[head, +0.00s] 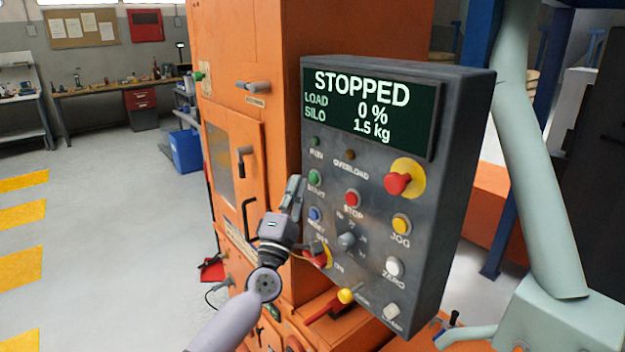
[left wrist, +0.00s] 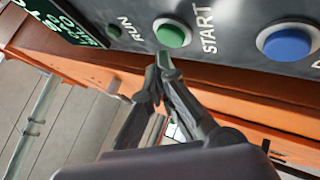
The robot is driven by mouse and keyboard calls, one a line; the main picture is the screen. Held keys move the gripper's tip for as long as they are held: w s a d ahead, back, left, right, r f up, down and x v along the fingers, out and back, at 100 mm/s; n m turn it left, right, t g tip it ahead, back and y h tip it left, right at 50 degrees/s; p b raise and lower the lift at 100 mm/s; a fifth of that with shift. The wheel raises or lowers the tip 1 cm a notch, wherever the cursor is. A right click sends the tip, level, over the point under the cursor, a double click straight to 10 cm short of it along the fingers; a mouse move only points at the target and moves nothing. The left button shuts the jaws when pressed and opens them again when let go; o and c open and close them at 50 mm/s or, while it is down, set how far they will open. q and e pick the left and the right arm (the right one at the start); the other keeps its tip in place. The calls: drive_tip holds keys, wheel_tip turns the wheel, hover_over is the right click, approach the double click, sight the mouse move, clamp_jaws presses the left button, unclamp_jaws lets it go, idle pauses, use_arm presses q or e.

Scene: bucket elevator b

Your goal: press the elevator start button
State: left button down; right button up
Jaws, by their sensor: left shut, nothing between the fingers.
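The grey control panel (head: 385,160) is fixed at the side of the orange elevator housing, and its display (head: 370,105) reads STOPPED, load 0 %, silo 1.5 kg. The green START button (head: 314,177) is at the panel's left edge; it also shows in the left wrist view (left wrist: 172,33). My left gripper (head: 296,184) is shut and empty, just left of the START button. In the left wrist view its fingertips (left wrist: 163,62) are just below the button; I cannot tell whether they touch the panel. My right gripper is not in view.
A red STOP button (head: 352,199), blue button (head: 315,214) and red emergency knob (head: 398,183) on a yellow plate are close by on the panel. The orange housing (head: 245,60) stands directly left and behind. Open grey floor (head: 110,220) lies further left.

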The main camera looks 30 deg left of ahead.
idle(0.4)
use_arm(q)
drive_tip(key=shift+w+d, duration=0.15)
drive_tip(key=shift+w, duration=0.25)
drive_tip(key=shift+w+d, duration=0.15)
drive_tip(key=shift+w, duration=0.2)
idle(0.6)
drive_tip(key=shift+s, duration=0.15)
drive_tip(key=shift+s+a, duration=0.3)
drive_tip(key=shift+s, duration=0.35)
drive_tip(key=s, duration=0.1)
drive_tip(key=s+a, duration=0.1)
drive_tip(key=s, duration=0.1)
drive_tip(key=s+a+p, duration=0.1)
drive_tip(key=shift+s, duration=0.25)
drive_tip(key=shift+d, duration=0.15)
idle(0.8)
